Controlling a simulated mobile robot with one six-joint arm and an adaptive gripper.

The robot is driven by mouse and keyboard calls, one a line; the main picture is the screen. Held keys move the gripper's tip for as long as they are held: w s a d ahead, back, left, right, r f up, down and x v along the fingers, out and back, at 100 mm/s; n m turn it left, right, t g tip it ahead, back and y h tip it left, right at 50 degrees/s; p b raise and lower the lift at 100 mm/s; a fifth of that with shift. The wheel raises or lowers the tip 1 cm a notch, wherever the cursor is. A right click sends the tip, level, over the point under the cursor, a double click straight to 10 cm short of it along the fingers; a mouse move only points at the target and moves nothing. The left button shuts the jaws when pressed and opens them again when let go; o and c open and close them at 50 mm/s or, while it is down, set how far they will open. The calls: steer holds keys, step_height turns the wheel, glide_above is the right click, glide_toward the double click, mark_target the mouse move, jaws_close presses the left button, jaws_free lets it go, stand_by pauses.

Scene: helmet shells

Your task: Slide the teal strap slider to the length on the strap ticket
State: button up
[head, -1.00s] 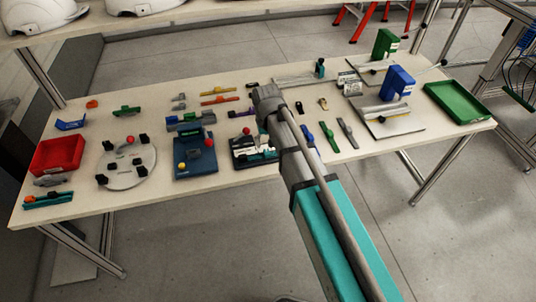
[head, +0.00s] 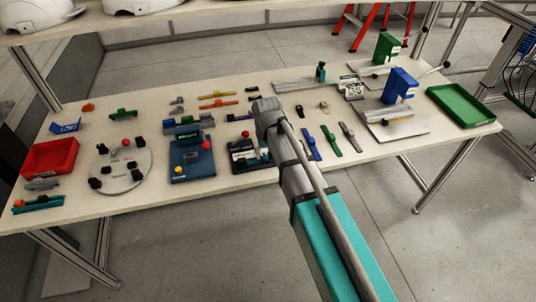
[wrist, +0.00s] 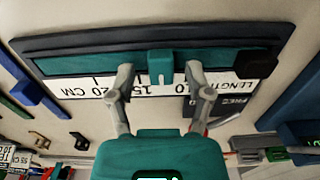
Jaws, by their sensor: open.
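In the wrist view the teal strap slider (wrist: 160,68) sits on the teal strap (wrist: 90,62) of a dark board (wrist: 190,40). A white scale (wrist: 150,89) beside the strap reads upside down, with LENGTH, 10, 15 and 20 CM. The slider appears between the 15 and 10 labels. My gripper (wrist: 158,72) is open, with one finger on each side of the slider and visible gaps. In the head view the board (head: 243,157) is partly behind my arm, and my fingers are hidden. I cannot identify a readable strap ticket.
A black block (wrist: 257,64) stands at the right end of the strap. The blue fixture (head: 194,160) stands left of the board, and green (head: 330,138) and grey (head: 350,137) straps lie right.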

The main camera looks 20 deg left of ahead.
jaws_close()
steer(key=shift+s+a, duration=0.35)
steer(key=shift+a, duration=0.25)
steer(key=shift+s+a, duration=0.35)
steer(key=shift+a, duration=0.2)
jaws_free()
steer(key=shift+r, duration=0.1)
